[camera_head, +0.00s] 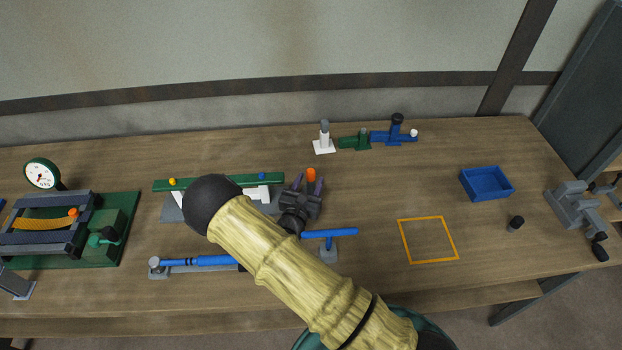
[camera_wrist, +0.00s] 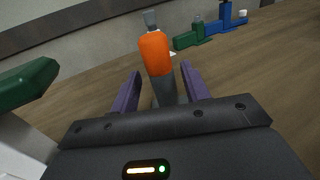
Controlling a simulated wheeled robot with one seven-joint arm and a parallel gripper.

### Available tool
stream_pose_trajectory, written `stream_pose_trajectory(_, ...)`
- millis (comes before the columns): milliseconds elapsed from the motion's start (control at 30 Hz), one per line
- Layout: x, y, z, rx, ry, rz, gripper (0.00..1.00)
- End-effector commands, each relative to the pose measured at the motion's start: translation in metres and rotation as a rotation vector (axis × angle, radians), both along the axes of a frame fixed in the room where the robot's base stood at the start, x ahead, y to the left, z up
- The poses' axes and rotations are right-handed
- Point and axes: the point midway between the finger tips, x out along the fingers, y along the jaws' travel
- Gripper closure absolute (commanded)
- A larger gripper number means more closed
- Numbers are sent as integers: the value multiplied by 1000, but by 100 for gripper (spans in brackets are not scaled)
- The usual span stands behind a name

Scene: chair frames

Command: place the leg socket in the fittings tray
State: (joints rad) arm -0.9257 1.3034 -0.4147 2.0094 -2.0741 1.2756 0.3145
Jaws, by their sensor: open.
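My gripper (camera_head: 309,182) is open, with its purple fingers pointing toward the back of the table. An upright orange-topped piece (camera_head: 311,174) with a grey lower part shows between the fingers in the wrist view (camera_wrist: 156,54); I cannot tell whether they touch it. The blue open tray (camera_head: 487,190), which looks like the fittings tray, sits at the right and appears empty. I cannot tell for sure whether the orange-topped piece or the dark cylinder is the leg socket.
A green rail fixture (camera_head: 225,183) stands left of my gripper. Blue bars (camera_head: 329,233) lie on grey supports in front. A white-based post (camera_head: 324,140) and green and blue fixtures (camera_head: 392,135) stand behind. An orange square outline (camera_head: 428,260) marks clear table; a grey clamp (camera_head: 575,205) stands far right.

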Motion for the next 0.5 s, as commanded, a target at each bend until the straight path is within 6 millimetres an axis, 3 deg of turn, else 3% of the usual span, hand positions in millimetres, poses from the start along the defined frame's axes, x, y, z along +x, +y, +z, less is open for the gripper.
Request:
stream_pose_trajectory(300, -60, 22, -2, -1, 1, 3, 54)
stream_pose_trajectory(500, -87, 31, -1, -1, 1, 2, 54)
